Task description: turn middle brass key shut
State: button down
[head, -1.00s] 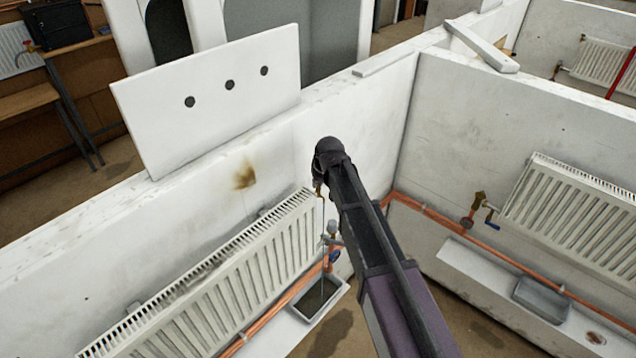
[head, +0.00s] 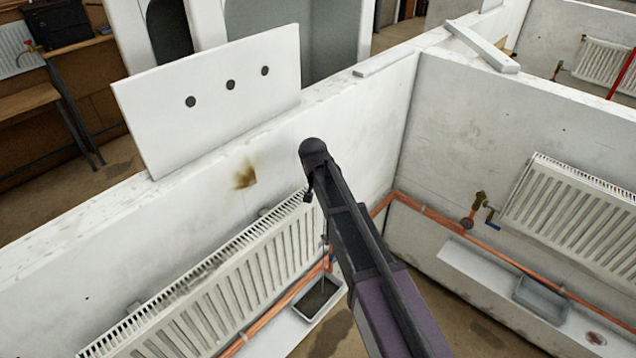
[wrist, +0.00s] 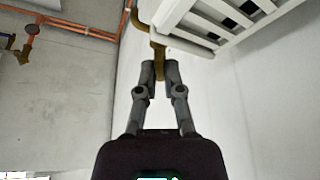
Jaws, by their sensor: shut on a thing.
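The brass key (wrist: 159,62) shows in the wrist view as a short brass piece at the corner of the white radiator (wrist: 215,22). My gripper (wrist: 160,70) is shut on it, one finger on each side. In the head view my gripper (head: 308,194) is at the upper right end of the near radiator (head: 230,285); the key is hidden there behind my gripper and arm. Another brass fitting (head: 480,199) with a blue handle is at the right radiator (head: 570,212).
A grey tray (head: 318,298) lies below the near radiator's end, with a thin stream above it. Copper pipes (head: 440,215) run low along the walls. A white panel with three holes (head: 210,105) leans on the wall top. Another tray (head: 540,299) is at right.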

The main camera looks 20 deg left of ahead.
jog(key=m+h, duration=0.2)
jog(key=m, duration=0.4)
jog(key=shift+a, duration=0.1)
jog(key=shift+g, duration=0.3)
jog(key=c, duration=1.1)
grip_release()
jog(key=shift+o, duration=0.2)
